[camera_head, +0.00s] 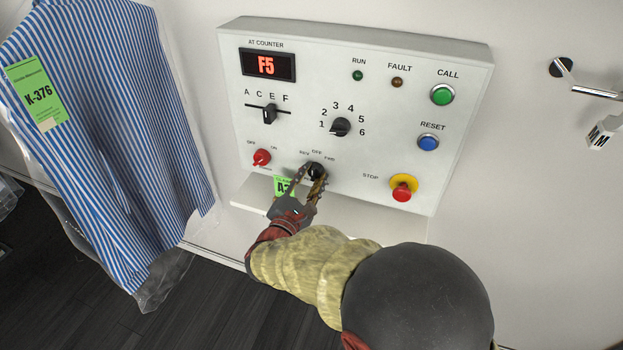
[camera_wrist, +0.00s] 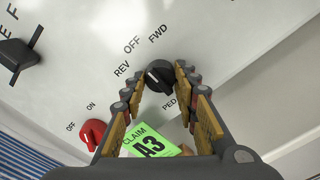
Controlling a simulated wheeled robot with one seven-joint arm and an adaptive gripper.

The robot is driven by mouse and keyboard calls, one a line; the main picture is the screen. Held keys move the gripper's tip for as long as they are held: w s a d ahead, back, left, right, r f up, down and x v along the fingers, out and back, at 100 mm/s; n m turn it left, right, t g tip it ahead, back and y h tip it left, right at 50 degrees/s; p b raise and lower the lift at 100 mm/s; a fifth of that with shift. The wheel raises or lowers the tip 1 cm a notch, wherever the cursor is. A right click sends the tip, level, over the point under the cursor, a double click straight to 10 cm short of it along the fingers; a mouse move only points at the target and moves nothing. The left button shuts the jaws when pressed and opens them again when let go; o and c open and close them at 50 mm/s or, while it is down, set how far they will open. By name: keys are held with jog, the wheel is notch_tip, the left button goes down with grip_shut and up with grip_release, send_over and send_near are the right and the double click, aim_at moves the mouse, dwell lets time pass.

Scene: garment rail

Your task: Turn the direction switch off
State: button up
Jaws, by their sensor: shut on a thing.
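The direction switch (camera_head: 315,169) is a black knob low in the middle of the grey control panel (camera_head: 290,100), with REV, OFF and FWD printed above it. It also shows in the wrist view (camera_wrist: 158,76). My gripper (camera_head: 313,175) reaches up to it from below.
A red off/on switch (camera_head: 262,157) is left of the direction switch. A selector knob (camera_head: 340,127) is above, and a red stop button (camera_head: 402,192) is at right. A green A3 claim ticket (camera_wrist: 150,143) is just below my fingers. A striped shirt (camera_head: 110,130) hangs at left.

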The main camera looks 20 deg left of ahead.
jog(key=o, duration=1.2)
jog(key=s, duration=1.2)
jog(key=shift+a, duration=0.45)
jog(key=shift+f, duration=0.1)
